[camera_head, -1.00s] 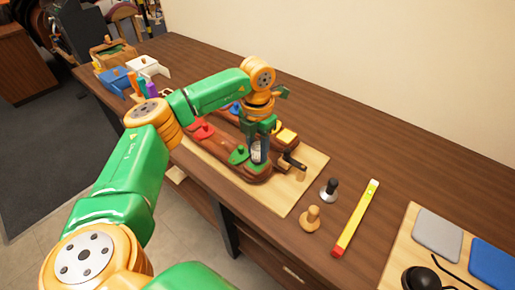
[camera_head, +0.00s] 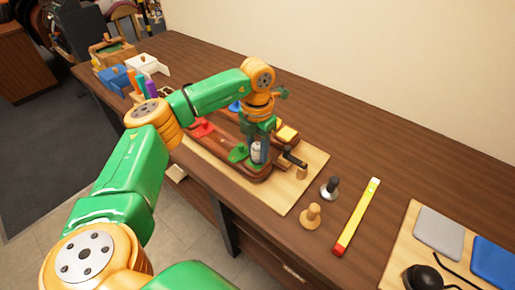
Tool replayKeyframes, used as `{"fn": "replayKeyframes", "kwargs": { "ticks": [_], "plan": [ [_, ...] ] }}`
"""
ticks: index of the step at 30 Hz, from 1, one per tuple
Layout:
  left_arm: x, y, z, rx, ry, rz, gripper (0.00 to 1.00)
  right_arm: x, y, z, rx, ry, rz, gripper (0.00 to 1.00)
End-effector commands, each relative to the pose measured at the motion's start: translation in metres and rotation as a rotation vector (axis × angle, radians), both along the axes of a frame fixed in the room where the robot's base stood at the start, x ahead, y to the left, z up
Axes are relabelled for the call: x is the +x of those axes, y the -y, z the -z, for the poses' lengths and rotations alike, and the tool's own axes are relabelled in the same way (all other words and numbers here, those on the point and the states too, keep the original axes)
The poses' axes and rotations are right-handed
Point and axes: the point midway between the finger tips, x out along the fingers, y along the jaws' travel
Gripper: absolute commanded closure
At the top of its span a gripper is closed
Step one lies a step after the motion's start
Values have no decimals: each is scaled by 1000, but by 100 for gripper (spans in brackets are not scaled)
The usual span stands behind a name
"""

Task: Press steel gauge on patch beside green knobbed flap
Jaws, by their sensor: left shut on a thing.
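My left gripper (camera_head: 259,149) points down over the near right end of the brown saddle (camera_head: 220,143), shut on the steel gauge (camera_head: 256,154). The gauge is a small silvery upright cylinder, partly covered by the fingers. The green knobbed flap (camera_head: 237,154) lies on the saddle just left of the gauge. A green patch (camera_head: 252,164) shows at the gauge's foot, mostly hidden. I cannot tell whether the gauge touches it. My right gripper is not in view.
The saddle rests on a pale board (camera_head: 287,194). A red knobbed flap (camera_head: 203,129) and a yellow block (camera_head: 287,133) are nearby. A dark-handled tool (camera_head: 294,160), a black-knobbed stamp (camera_head: 330,187), a wooden knob (camera_head: 311,215) and a yellow level (camera_head: 357,217) stand to the right.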

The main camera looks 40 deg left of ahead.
Motion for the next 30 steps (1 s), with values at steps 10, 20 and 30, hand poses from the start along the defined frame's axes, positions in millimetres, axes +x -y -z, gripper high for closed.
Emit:
{"fn": "replayKeyframes", "kwargs": {
  "ticks": [10, 20, 30],
  "plan": [
    [0, 0, 2, 0, 1, 0, 100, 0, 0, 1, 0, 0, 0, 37],
    [0, 0, 3, -1, 0, 0, 100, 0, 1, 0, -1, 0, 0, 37],
    [0, 0, 4, 0, 0, 0, 26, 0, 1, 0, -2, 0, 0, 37]
  ]
}}
